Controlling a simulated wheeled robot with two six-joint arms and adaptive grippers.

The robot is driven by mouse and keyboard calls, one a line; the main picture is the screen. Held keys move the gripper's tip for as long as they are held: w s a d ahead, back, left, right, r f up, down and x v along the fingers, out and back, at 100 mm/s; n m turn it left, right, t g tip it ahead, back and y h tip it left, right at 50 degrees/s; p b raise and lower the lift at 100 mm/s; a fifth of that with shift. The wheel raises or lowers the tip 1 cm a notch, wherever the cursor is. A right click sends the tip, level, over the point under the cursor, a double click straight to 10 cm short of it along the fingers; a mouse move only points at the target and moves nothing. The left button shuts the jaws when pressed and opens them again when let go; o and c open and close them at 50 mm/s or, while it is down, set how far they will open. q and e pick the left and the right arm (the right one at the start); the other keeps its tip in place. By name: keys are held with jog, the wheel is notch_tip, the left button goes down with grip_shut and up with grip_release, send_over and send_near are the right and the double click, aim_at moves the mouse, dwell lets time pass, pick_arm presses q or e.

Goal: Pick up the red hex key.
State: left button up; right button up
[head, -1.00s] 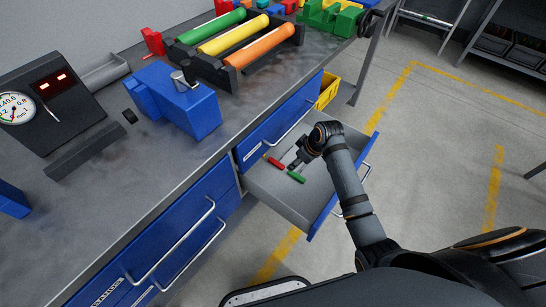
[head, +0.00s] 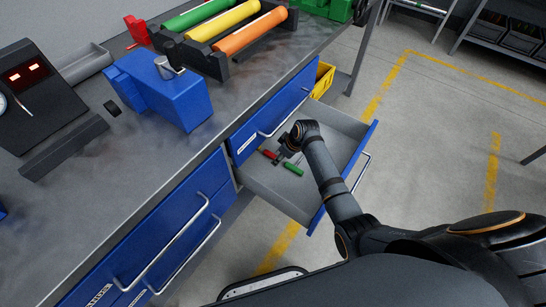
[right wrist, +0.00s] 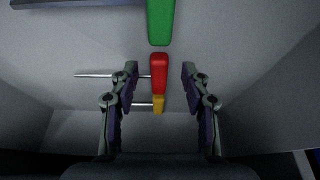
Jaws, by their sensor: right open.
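The red hex key (head: 268,154) lies in the open drawer (head: 275,190), its red handle at my right gripper. In the right wrist view the red handle (right wrist: 159,72) shows between the two fingers of my right gripper (right wrist: 159,80). The fingers are open and apart from it on both sides. A thin metal shaft runs left from near the red handle. A green-handled key (head: 293,169) lies nearby; its handle (right wrist: 160,22) also shows in the wrist view. A yellow handle (right wrist: 158,104) sits just below the red one there. My left gripper is not in view.
The workbench (head: 120,160) stands above the drawer and carries a blue vise (head: 165,95) and a rack with green, yellow and orange rollers (head: 228,28). A yellow bin (head: 322,78) is behind the drawer. The drawer walls stand close around my right gripper.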

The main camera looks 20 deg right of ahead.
jog(key=shift+x, duration=0.75)
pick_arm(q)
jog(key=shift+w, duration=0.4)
pick_arm(e)
jog(key=shift+d+r, duration=0.1)
grip_shut()
